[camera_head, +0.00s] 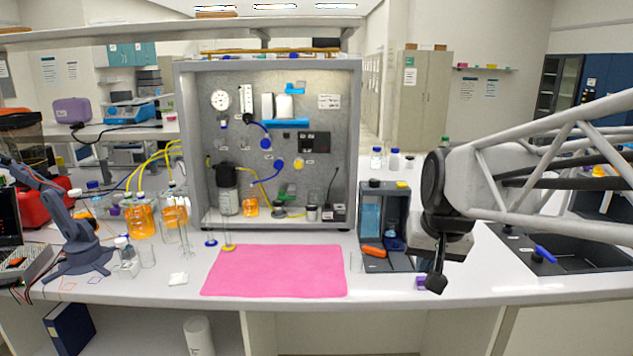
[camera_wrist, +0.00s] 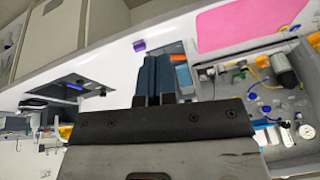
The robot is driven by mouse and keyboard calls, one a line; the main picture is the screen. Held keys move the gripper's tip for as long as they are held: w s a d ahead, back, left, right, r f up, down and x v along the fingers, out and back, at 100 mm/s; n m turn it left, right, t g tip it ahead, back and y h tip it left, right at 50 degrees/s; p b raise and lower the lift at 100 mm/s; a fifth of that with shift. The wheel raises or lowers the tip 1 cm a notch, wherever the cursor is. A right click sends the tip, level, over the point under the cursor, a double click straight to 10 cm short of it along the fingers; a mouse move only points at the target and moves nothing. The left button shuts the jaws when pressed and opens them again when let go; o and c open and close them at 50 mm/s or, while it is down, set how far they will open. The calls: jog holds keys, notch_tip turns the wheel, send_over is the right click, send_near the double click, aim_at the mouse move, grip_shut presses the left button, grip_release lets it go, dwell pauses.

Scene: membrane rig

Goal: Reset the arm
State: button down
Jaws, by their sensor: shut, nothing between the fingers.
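My gripper (camera_head: 436,284) hangs at the end of my arm on the right side of the head view, above the front part of the bench. Its fingers also show in the wrist view (camera_wrist: 153,75), side by side and closed with nothing between them. The gripper is to the right of the grey open caddy (camera_head: 390,267) and apart from the bench top. A small purple item (camera_head: 421,284) lies on the bench just left of the fingertips in the head view.
The membrane rig cabinet (camera_head: 190,150) stands at the back centre. A pink mat (camera_head: 275,270) lies bare in front of it. A dark sink or tray (camera_head: 580,262) is at the right. Orange-liquid bottles (camera_head: 140,220) and a small desktop arm (camera_head: 75,225) stand at the left.

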jog(key=s+f, duration=0.3)
jog(key=s, duration=0.5)
jog(key=s+f+n+g, duration=0.1)
jog(key=s+f, duration=0.3)
jog(key=s, duration=0.4)
jog(key=shift+s+a+f+n+h, duration=0.2)
jog(key=shift+s+f+n+h, duration=0.1)
jog(key=shift+h, duration=0.1)
jog(key=shift+w+r, duration=0.15)
dwell(1.9)
jog(key=w+d+r+m+t, duration=0.1)
jog(key=w+r, duration=0.4)
jog(key=w, duration=0.7)
jog(key=w+d+r+m+t+y, duration=0.1)
jog(key=w+r, duration=0.3)
jog(key=w, duration=0.8)
jog(key=w+d+r+m+t, duration=0.15)
jog(key=w+r, duration=0.35)
jog(key=w, duration=0.7)
jog(key=w+d+m+t, duration=0.1)
jog(key=w+d, duration=0.3)
jog(key=w, duration=1.4)
jog(key=w+d+f+m+t, duration=0.1)
jog(key=w+d+m, duration=0.2)
jog(key=w, duration=1.6)
jog(key=shift+w+d+f+t, duration=0.25)
jog(key=shift+d+t, duration=0.1)
jog(key=shift+d, duration=0.5)
